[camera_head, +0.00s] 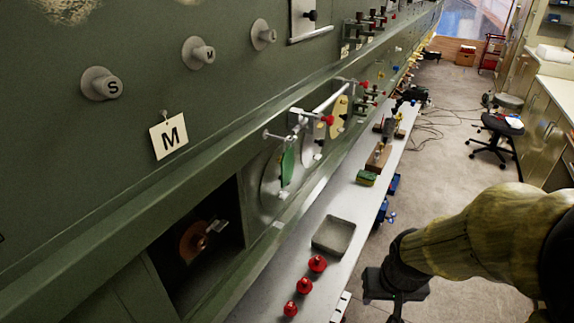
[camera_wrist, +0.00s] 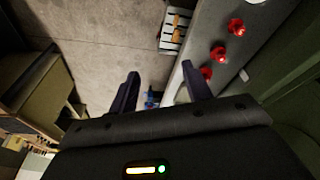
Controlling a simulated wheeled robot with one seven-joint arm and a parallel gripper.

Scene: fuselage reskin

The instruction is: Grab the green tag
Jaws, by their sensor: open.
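The green tag (camera_head: 288,165) hangs below a metal rod on the green panel wall, in the middle of the head view. It is not visible in the wrist view. My gripper (camera_wrist: 162,84) is open, with its two dark fingers apart and nothing held between them. In the head view my gripper (camera_head: 395,290) is at the lower right, beyond the shelf edge, well to the right of and lower than the tag.
A pale shelf (camera_head: 262,300) runs along the panel with a grey tray (camera_head: 334,235), red knobs (camera_head: 317,263) and a green-yellow sponge (camera_head: 366,178). A white M tag (camera_head: 169,136) hangs left. Open floor (camera_head: 445,190) lies right of the shelf, with a stool (camera_head: 497,130) farther back.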

